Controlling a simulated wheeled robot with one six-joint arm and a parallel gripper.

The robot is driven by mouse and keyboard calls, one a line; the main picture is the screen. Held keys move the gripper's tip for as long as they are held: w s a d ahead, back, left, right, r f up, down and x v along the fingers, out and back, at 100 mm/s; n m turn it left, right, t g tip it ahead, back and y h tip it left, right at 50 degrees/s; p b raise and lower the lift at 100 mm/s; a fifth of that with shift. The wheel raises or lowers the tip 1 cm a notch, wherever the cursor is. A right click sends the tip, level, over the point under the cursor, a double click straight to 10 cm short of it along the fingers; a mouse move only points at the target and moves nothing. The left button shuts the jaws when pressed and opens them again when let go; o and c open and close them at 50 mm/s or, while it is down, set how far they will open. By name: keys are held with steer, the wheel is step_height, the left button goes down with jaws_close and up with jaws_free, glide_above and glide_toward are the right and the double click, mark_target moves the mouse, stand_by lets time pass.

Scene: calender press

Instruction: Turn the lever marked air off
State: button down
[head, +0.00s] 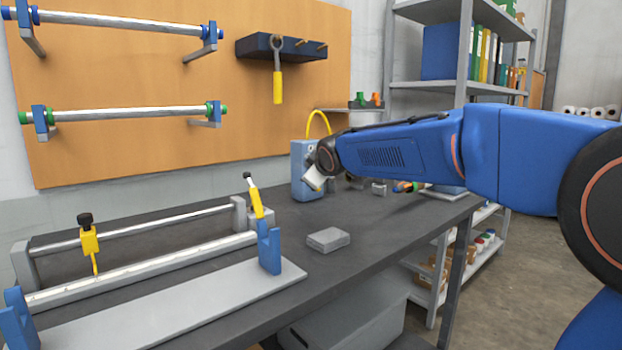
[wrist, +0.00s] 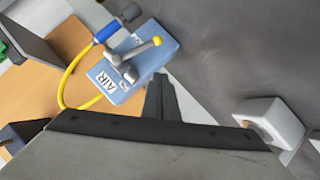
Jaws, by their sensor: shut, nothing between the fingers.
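The blue air box (wrist: 128,68) carries a white label reading AIR and a metal lever (wrist: 132,58) with a yellow knob at its end. In the wrist view the lever lies across the box, its knob toward the upper right. The box also shows in the head view (head: 304,188), at the back of the bench and partly behind the end of my arm; the lever cannot be made out there. My gripper (wrist: 160,80) is shut and empty. In the wrist view its fingertips appear just below the box's lower right edge; I cannot tell whether they touch.
A yellow hose (head: 319,120) arches from the box. A pale block (wrist: 270,122) lies right of the fingers in the wrist view. On the bench (head: 345,268) are a grey block (head: 328,239) and a roller press (head: 150,265).

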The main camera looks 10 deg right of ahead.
steer(key=s+r, duration=0.1)
steer(key=s, duration=0.7)
steer(key=shift+s, duration=0.2)
